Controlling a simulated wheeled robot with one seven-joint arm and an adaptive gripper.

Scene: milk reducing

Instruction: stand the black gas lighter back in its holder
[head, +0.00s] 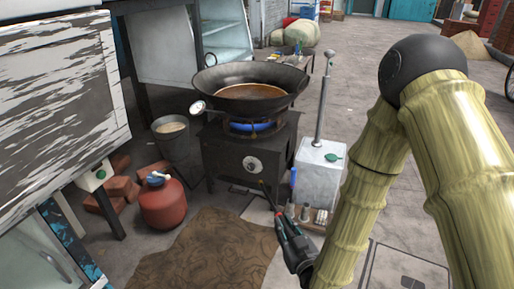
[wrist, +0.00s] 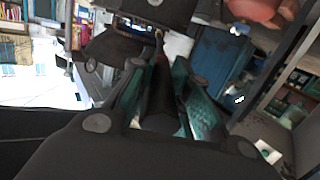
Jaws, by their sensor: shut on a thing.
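My gripper (head: 281,221) is low in front of the stove in the head view. It is shut on the black gas lighter (head: 270,198), whose thin tip points up and to the left. In the wrist view the dark lighter (wrist: 160,92) lies between the teal finger pads of my gripper (wrist: 158,85), with a small brass-coloured tip at its far end. Just right of my gripper, small metal cups (head: 305,212) stand on a low tray, with an upright blue item near them. These may be the holder; I cannot tell for sure. The lighter is apart from them.
A black stove (head: 250,160) carries a wide wok (head: 252,90) over a blue flame. A grey metal box (head: 318,175) with a tall lever stands to its right. A red gas cylinder (head: 164,203) and a bucket (head: 178,145) are left. A brown mat (head: 205,250) covers the floor in front.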

